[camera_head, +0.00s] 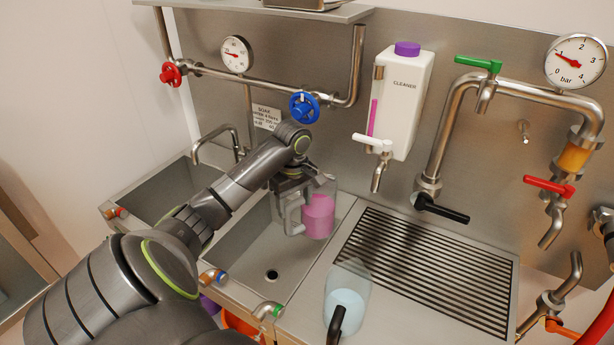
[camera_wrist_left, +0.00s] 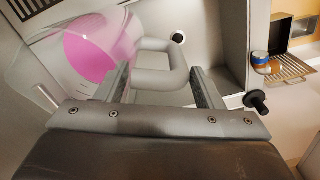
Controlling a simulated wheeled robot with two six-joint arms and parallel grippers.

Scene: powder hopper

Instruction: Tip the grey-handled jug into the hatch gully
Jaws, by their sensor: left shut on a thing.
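The grey-handled jug (camera_head: 318,216) is clear and holds pink liquid. It hangs about upright over the middle sink basin (camera_head: 240,255). My left gripper (camera_head: 302,188) is shut on its grey handle, which also shows between the fingers in the left wrist view (camera_wrist_left: 160,66). The jug body (camera_wrist_left: 90,55) is at upper left there. A small hatch with a grating (camera_wrist_left: 285,68) shows at the right edge of the wrist view; I cannot tell if it is the hatch gully. The right gripper is not in view.
A second jug (camera_head: 345,300) with a black handle and pale blue liquid stands on the front of the drainboard. A slatted grate (camera_head: 425,265) lies behind it. The cleaner bottle (camera_head: 402,105), blue valve (camera_head: 304,107) and black-handled tap (camera_head: 440,208) are near the jug. The left sink (camera_head: 165,190) is empty.

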